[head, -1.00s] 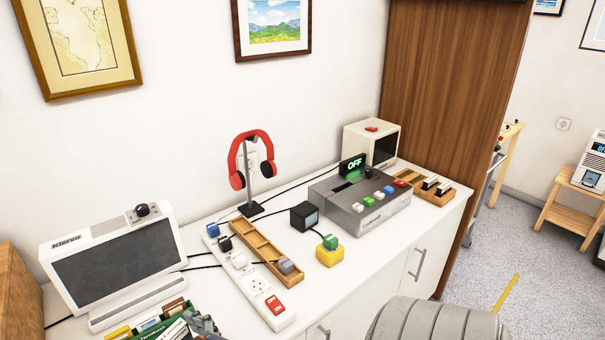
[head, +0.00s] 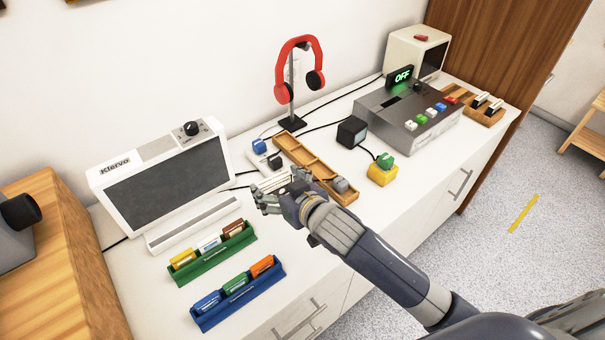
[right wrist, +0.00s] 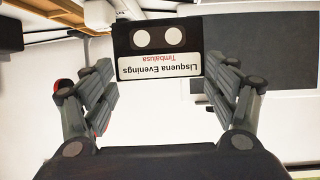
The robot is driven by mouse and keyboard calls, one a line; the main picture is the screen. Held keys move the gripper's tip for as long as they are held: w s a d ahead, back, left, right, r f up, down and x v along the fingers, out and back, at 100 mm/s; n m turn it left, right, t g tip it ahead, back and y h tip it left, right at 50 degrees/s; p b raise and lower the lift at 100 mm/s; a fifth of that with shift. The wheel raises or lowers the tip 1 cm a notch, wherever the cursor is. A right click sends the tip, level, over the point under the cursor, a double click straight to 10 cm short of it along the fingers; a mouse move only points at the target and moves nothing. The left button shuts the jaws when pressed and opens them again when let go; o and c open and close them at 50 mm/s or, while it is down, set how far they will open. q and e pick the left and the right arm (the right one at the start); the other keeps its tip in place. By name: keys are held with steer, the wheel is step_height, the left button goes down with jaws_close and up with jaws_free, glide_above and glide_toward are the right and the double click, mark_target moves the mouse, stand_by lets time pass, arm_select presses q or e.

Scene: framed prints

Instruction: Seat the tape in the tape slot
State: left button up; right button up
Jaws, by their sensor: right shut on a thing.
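My right gripper (head: 272,200) is raised over the counter, right of the small trays. In the right wrist view its fingers (right wrist: 160,88) are shut on a dark tape (right wrist: 158,36) with two white reels and a white label, "Lisquena Evenings". The label reads upside down there. In the head view the fingers mostly hide the tape. A grey deck (head: 385,119) stands farther right, with a dark slot (head: 396,97) in its top, coloured buttons and a green "OFF" sign. The tape is well apart from the deck. My left gripper is out of view.
A wooden tray (head: 292,150) and a power strip lie behind my gripper. A green rack (head: 213,255) and a blue rack (head: 238,293) hold tapes. Red headphones (head: 281,70) hang on a stand.

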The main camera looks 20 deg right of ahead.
steer(key=shift+n+y, duration=0.5)
steer(key=shift+y, duration=0.1)
steer(key=w+f, duration=0.1)
steer(key=w+a+f, duration=0.1)
steer(key=w+f, duration=0.1)
steer(key=w+a+f, duration=0.1)
steer(key=shift+w+a+f, duration=0.15)
steer(key=shift+w+a, duration=0.05)
steer(key=shift+f, duration=0.3)
step_height(320, 180, down, 3)
steer(key=shift+f, duration=0.55)
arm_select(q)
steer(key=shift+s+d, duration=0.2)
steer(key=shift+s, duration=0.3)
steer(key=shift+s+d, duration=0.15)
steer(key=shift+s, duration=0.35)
arm_select(e)
steer(key=o, duration=1.1)
